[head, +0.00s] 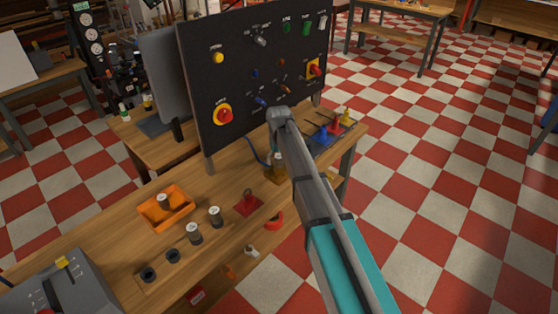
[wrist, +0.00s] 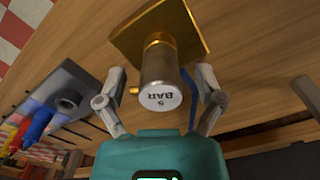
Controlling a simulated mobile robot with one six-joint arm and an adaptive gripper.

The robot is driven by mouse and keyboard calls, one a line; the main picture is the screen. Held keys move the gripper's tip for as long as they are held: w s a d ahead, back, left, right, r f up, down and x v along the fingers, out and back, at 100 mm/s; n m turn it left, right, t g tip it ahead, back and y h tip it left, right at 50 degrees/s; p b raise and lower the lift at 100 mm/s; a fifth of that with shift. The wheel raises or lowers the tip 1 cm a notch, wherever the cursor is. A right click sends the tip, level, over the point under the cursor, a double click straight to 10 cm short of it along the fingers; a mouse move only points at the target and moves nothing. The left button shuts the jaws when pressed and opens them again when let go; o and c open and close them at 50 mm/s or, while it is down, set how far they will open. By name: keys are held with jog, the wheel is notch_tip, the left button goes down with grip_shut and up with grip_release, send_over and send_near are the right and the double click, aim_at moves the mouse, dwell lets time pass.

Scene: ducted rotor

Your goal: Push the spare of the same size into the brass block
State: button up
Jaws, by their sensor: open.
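The brass block (wrist: 128,36) lies at the top of the wrist view. A metal cylinder (wrist: 160,72) with a white end cap stands in it. The cap reads "BAR" upside down with a small figure I cannot read surely. My gripper (wrist: 161,78) is open, with a finger on each side of this cylinder and gaps visible. In the head view the block (head: 271,177) is partly hidden by my arm. Two white-capped cylinders stand on the bench, one (head: 194,234) nearer and one (head: 215,217) farther. Another (head: 163,201) is in the orange tray (head: 178,212). Their cap markings are too small to read.
A black upright panel (head: 205,90) with buttons and switches stands behind the block. Two dark rings (head: 148,274) lie at the front left. A red plate (head: 248,204) with a loop sits near the block. A grey fixture with coloured parts (head: 325,133) is to the right.

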aim_at(279, 156)
jog(key=shift+r+p, duration=4.05)
jog(key=shift+r, duration=0.1)
jog(key=s+d+m, duration=0.4)
jog(key=s+d, duration=1.9)
jog(key=s, duration=0.2)
jog(key=shift+s+d, duration=0.2)
jog(key=shift+s, duration=0.2)
